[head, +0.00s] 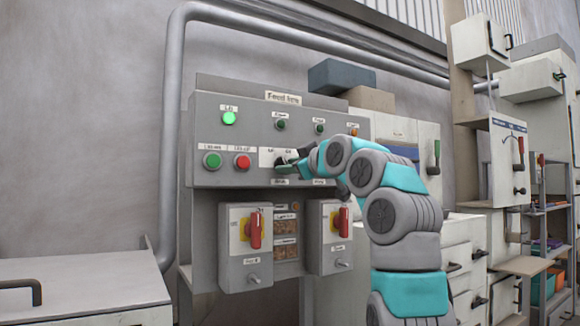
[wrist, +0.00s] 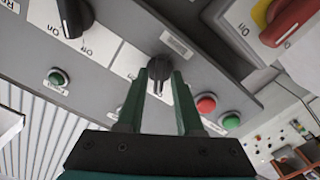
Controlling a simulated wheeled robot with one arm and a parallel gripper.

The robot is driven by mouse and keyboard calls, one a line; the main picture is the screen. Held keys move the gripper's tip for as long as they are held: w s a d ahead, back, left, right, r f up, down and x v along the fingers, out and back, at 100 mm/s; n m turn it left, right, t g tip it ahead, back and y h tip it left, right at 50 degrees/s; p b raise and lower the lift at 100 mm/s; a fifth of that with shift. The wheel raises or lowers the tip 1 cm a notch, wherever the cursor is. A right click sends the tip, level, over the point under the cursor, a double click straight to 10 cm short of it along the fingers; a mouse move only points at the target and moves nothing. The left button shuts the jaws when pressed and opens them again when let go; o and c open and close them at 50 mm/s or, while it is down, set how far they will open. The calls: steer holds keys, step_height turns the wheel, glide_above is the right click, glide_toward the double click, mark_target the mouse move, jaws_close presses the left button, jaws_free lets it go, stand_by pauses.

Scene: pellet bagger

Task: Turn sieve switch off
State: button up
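The grey control panel (head: 240,110) carries small labels that I cannot read well enough to find the word sieve. In the head view my gripper (head: 284,166) is at the panel's lower row, right of the red button, and covers the switch there. In the wrist view a black rotary switch (wrist: 172,42) on a white plate lies at the fingertips. My gripper (wrist: 162,76) has its fingers apart, one on each side of the switch's handle; a gap shows, and I cannot tell whether either finger touches it. A second black rotary switch (wrist: 74,16) is at the upper left.
A green button (head: 212,160) and a red button (head: 242,162) sit left of my gripper. A green lamp (head: 229,118) is lit above them. Two boxes with red handles, the left handle (head: 255,230) and the right handle (head: 343,222), hang below the panel.

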steer(key=shift+o, duration=0.6)
steer(key=shift+s, duration=0.1)
steer(key=b+v, duration=0.1)
steer(key=v, duration=0.6)
steer(key=shift+s+d, duration=0.25)
